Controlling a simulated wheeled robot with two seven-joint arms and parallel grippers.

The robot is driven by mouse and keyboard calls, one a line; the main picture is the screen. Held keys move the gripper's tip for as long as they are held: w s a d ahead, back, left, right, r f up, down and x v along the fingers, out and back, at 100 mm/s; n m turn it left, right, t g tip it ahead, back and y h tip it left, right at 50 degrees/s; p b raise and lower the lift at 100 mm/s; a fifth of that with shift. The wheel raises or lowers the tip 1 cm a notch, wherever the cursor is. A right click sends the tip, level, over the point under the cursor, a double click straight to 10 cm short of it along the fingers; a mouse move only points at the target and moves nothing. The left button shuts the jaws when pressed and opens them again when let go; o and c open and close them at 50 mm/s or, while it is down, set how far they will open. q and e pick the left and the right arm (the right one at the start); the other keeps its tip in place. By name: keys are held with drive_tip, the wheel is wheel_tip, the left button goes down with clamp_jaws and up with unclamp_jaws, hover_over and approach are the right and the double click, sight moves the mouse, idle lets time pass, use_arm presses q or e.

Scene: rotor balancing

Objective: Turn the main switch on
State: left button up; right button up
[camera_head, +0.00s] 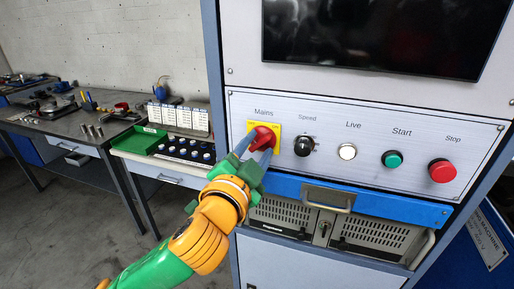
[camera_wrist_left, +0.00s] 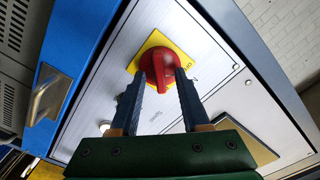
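The main switch (camera_head: 264,137) is a red rotary knob on a yellow square plate, under the word "Mains" at the left of the control panel. It also shows in the left wrist view (camera_wrist_left: 162,66), with its grip bar between my fingers. My left gripper (camera_head: 257,147) reaches up to the knob from below, with one finger on each side of the bar. The fingers hide part of the knob and plate. My right gripper is not in view.
Right of the switch are the black Speed dial (camera_head: 303,146), white Live lamp (camera_head: 347,151), green Start button (camera_head: 392,159) and red Stop button (camera_head: 442,171). A blue drawer with a handle (camera_head: 328,199) juts out below. A workbench (camera_head: 70,122) with tools stands at left.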

use_arm(q)
drive_tip(key=b+v, duration=0.2)
drive_tip(key=v, duration=0.5)
drive_tip(key=s+a+f+n+g+y, duration=0.1)
drive_tip(key=a+f+n+g+y, duration=0.15)
drive_tip(key=f, duration=0.85)
drive_tip(key=s+a+f+n+g+y, duration=0.15)
drive_tip(key=a+f+n+g, duration=0.25)
drive_tip(key=f, duration=0.7)
drive_tip(key=s+a+f+n+g+y, duration=0.15)
drive_tip(key=s+a+f+g, duration=0.25)
drive_tip(key=s+f, duration=0.4)
drive_tip(key=s+a+f+n+g, duration=0.3)
drive_tip(key=s+a+f, duration=0.1)
drive_tip(key=s+f, duration=0.35)
drive_tip(key=s+f+g, duration=0.2)
drive_tip(key=s+f, duration=0.1)
drive_tip(key=f, duration=1.3)
drive_tip(key=s+a+f, duration=0.2)
drive_tip(key=s+f, duration=0.9)
drive_tip(key=s, duration=0.1)
drive_tip(key=shift+s+m+g, duration=0.25)
drive_tip(key=shift+m+g, duration=0.05)
drive_tip(key=shift+g, duration=0.05)
